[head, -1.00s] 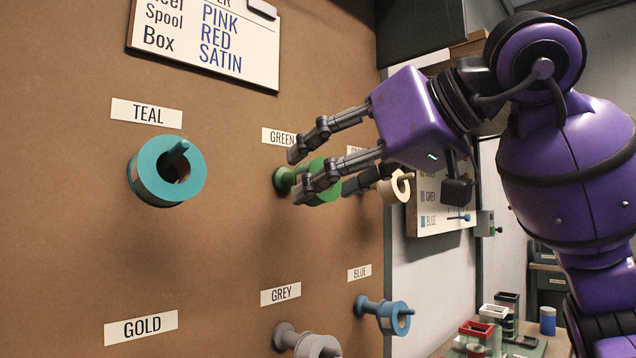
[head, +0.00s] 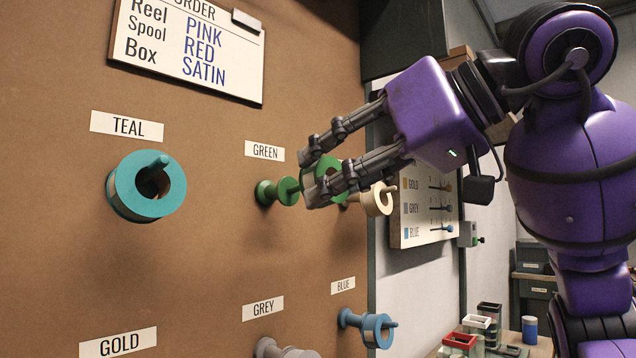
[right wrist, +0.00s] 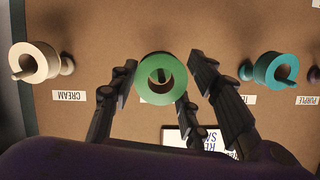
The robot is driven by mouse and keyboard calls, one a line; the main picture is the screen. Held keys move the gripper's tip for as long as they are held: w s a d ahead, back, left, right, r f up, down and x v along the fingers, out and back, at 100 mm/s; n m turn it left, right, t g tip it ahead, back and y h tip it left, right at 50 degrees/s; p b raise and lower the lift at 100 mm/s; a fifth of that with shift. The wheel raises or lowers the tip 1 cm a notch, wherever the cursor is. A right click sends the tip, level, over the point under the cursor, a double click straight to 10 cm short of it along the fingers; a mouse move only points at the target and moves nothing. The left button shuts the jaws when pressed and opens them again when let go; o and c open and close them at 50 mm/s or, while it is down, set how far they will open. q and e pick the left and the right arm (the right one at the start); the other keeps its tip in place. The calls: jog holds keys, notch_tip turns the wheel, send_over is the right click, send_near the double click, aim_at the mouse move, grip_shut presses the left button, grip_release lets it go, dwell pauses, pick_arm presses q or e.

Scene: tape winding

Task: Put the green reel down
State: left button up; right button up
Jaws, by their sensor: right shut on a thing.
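The green reel (head: 328,166) is held between the fingers of my right gripper (head: 310,181), which is shut on it. In the head view the fingers partly hide the reel. My left gripper is not in view.
A teal reel (head: 124,193) hangs on the board at left. A cream reel (head: 375,202) hangs close behind my right fingers. Blue (head: 371,328) and grey (head: 283,349) reels hang below. Open boxes (head: 459,341) stand on a table at lower right.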

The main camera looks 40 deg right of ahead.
jog(key=s+d+p, duration=0.1)
jog(key=s+p, duration=0.1)
jog(key=s, duration=1.1)
jog(key=shift+s+d, duration=0.25)
jog(key=shift+s, duration=0.15)
